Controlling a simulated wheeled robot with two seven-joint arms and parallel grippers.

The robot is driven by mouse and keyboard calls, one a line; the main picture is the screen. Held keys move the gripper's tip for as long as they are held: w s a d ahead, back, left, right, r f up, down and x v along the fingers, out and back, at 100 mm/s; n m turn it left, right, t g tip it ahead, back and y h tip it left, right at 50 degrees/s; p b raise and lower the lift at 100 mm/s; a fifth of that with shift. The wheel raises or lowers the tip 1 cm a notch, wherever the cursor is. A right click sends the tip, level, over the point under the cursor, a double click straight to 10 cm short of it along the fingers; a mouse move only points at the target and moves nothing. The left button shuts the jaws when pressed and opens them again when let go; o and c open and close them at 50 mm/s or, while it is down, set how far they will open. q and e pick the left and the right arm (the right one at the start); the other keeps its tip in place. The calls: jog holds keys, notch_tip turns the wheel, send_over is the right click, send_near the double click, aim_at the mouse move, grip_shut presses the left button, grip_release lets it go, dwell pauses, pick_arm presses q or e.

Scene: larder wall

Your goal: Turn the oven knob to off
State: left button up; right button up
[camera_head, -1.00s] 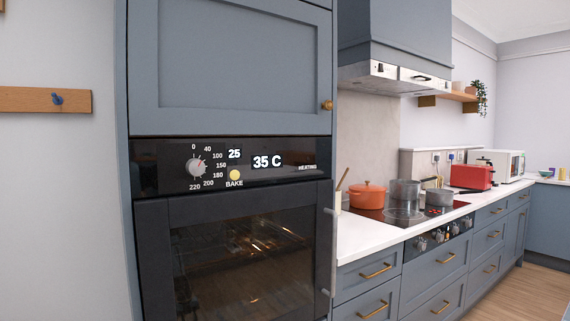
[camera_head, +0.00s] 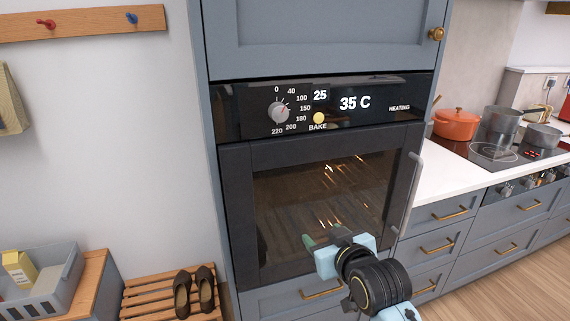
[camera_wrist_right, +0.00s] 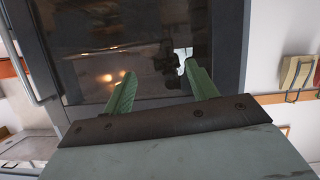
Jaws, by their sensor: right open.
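The oven knob (camera_head: 278,112) is a round silver dial on the black control panel (camera_head: 375,106), ringed by numbers from 0 to 220. Its exact pointer setting is too small to tell. The panel reads 25, 35 C and HEATING, with a yellow BAKE light (camera_head: 319,118). My right gripper (camera_head: 323,239) is in front of the lower oven door (camera_head: 320,200), well below the knob. Its green fingers stand apart and empty in the right wrist view (camera_wrist_right: 161,88), with the dark oven glass beyond. My left gripper is not in view.
A vertical oven handle (camera_head: 413,195) sticks out at the door's right side. A counter with a hob and an orange pot (camera_head: 456,124) is to the right. Shoes (camera_head: 193,290) on a slatted rack and a grey crate (camera_head: 45,285) are at lower left.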

aim_at(280, 113)
jog(key=a+r+n+t+y+p, duration=0.1)
jog(key=a+r+t+y+p, duration=0.2)
jog(key=r, duration=2)
pick_arm(q)
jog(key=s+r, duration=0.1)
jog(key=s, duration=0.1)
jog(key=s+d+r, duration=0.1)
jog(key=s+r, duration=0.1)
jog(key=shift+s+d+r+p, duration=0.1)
jog(key=shift+p, duration=0.25)
pick_arm(e)
jog(key=shift+h, duration=0.3)
jog(key=x, duration=0.8)
jog(key=a+x, duration=0.1)
jog(key=x, duration=0.4)
jog(key=shift+s, duration=0.2)
jog(key=c, duration=1)
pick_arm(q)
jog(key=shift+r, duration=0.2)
pick_arm(e)
jog(key=shift+n, duration=0.3)
